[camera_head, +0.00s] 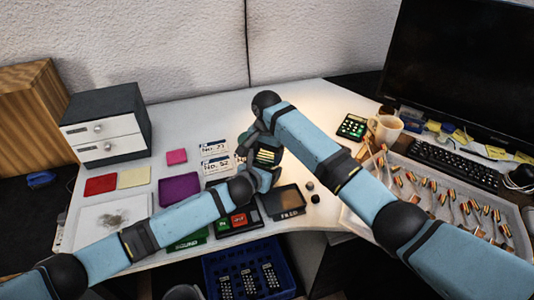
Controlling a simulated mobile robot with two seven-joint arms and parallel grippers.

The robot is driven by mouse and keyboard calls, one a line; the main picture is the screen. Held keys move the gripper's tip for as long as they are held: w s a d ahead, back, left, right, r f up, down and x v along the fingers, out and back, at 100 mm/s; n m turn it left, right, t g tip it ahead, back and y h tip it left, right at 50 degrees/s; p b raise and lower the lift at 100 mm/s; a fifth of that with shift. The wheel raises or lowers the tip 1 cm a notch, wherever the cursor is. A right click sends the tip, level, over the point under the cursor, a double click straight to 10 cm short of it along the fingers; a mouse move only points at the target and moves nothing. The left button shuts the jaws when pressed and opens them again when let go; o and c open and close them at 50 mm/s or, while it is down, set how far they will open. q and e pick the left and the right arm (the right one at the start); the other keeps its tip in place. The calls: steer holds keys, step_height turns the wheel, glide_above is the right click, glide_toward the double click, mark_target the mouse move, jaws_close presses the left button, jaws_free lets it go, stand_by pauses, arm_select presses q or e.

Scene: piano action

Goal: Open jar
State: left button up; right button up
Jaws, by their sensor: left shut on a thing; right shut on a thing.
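A small dark jar (267,156) with yellowish bands shows at the middle of the desk, mostly covered by my two arms. My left gripper (264,176) reaches in from the lower left and is shut on the jar's lower part. My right gripper (250,140) comes over from the right and is shut at the jar's top, where the lid would be. The fingertips and the lid are largely hidden by my wrists, so I cannot tell whether the lid is apart from the jar.
On the right stand a tray (348,217) of piano hammers, a mug (386,130), a calculator (352,127), a keyboard (455,163) and a monitor (470,75). A drawer box (105,125) stands left. A blue crate (215,290) sits below the front edge. The desk's back middle is clear.

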steer(key=n, duration=0.3)
steer(key=o, duration=1)
steer(key=shift+r, duration=0.1)
step_height(320, 180, up, 4)
steer(key=shift+r, duration=0.1)
steer(key=shift+c, duration=0.3)
step_height(320, 180, up, 3)
steer(key=m, duration=0.2)
steer(key=shift+r+m, duration=0.2)
steer(key=shift+m, duration=0.2)
steer(key=shift+f, duration=3.85)
